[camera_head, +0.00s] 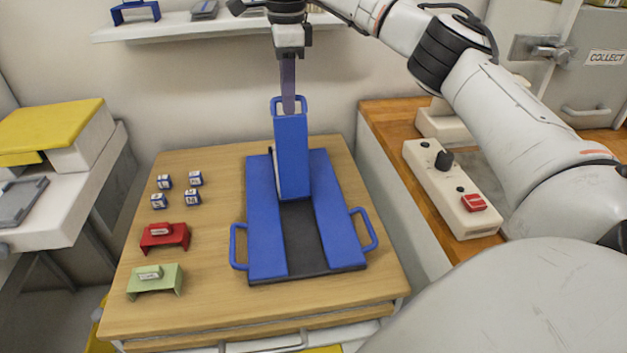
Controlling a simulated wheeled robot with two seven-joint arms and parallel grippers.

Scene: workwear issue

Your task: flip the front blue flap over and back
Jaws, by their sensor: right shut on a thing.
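The blue folding board lies on the wooden table (215,300), with two long blue side panels (263,240) flat and a dark strip (300,240) bare between them. The front blue flap (291,160) stands raised from the board, about upright, with its handle loop at the top. My right gripper (289,104) comes down from above and is shut on the flap at this handle. The exact contact is partly hidden by the fingers. My left gripper is out of view.
Several small dice-like blocks (192,197), a red stand (164,236) and a green stand (155,280) are left of the board. A control box (440,185) with a red switch is on the right counter. A shelf (205,28) runs along the back wall.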

